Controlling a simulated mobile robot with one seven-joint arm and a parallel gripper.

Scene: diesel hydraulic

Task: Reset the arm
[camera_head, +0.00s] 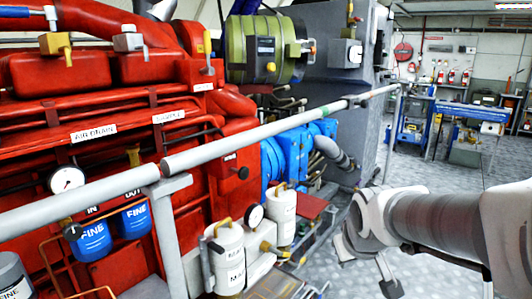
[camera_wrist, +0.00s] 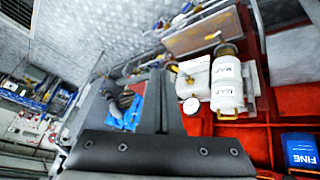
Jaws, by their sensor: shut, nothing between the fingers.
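My gripper (camera_wrist: 158,80) shows in the wrist view, with its dark palm along the bottom edge and its grey fingers together. Nothing is between the fingers. In the head view my white and grey arm (camera_head: 445,220) reaches in from the right edge, bent over the floor to the right of the engine. The gripper's fingers cannot be made out clearly there. The arm appears apart from the handrail (camera_head: 265,135).
The red diesel engine (camera_head: 95,100) fills the left, behind the grey handrail. White canisters (camera_head: 282,215) and a pressure gauge (camera_head: 67,179) are near it. A green cylinder (camera_head: 262,50) is behind. Open floor (camera_head: 385,160) leads to a blue workbench (camera_head: 465,110).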

